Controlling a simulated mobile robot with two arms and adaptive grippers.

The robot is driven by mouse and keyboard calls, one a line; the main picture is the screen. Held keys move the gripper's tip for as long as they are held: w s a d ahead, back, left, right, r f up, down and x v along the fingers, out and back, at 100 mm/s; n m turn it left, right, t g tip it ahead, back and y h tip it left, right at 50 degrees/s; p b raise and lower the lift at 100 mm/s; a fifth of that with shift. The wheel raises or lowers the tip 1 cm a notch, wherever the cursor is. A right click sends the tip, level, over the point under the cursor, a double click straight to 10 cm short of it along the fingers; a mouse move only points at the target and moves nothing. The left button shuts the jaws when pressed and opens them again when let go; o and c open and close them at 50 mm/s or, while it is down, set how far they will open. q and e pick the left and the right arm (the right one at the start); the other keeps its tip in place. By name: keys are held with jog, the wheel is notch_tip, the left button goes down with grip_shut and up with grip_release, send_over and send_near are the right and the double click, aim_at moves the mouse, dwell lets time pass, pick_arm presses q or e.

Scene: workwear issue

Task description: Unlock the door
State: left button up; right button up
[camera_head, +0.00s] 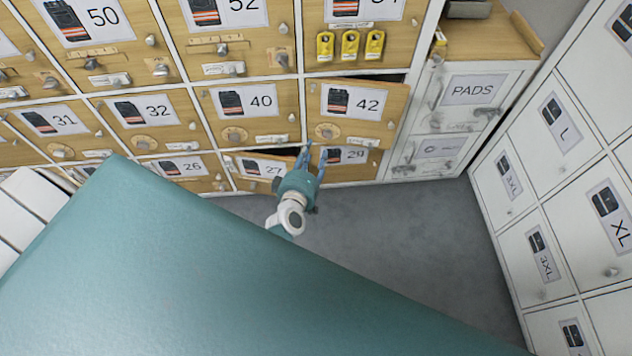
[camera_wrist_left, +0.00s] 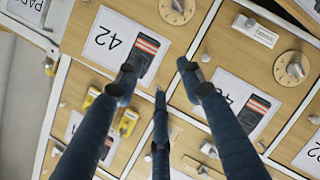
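The task's door could be any of the wooden numbered locker doors; none is singled out. Door 42 (camera_head: 362,103) has a dark gap along its top and seems ajar; it also shows upside down in the left wrist view (camera_wrist_left: 88,72). Door 40 (camera_head: 252,121) sits left of it, with a round dial (camera_head: 235,134) and a small plate. Door 27 (camera_head: 240,182) below also shows a dark gap at its top. My left gripper (camera_head: 314,156), fingers spread and empty (camera_wrist_left: 157,80), is before the lower doors, between 27 and 29. Contact cannot be told. My right gripper is out of view.
Yellow padlock-like pieces (camera_head: 350,46) hang above door 42. A white PADS cabinet (camera_head: 460,108) stands to the right, and white size-marked lockers (camera_head: 560,135) line the right side. Grey floor (camera_head: 410,235) is clear between. A large teal surface fills the lower left.

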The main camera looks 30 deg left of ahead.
pick_arm(q)
jog(key=s+d+f+m+g+h, duration=0.1)
jog(key=s+d+f+m, duration=0.2)
jog(key=f, duration=0.4)
jog(key=shift+s+f+h, duration=0.15)
jog(key=shift+s+h, duration=0.25)
jog(key=shift+s, duration=0.2)
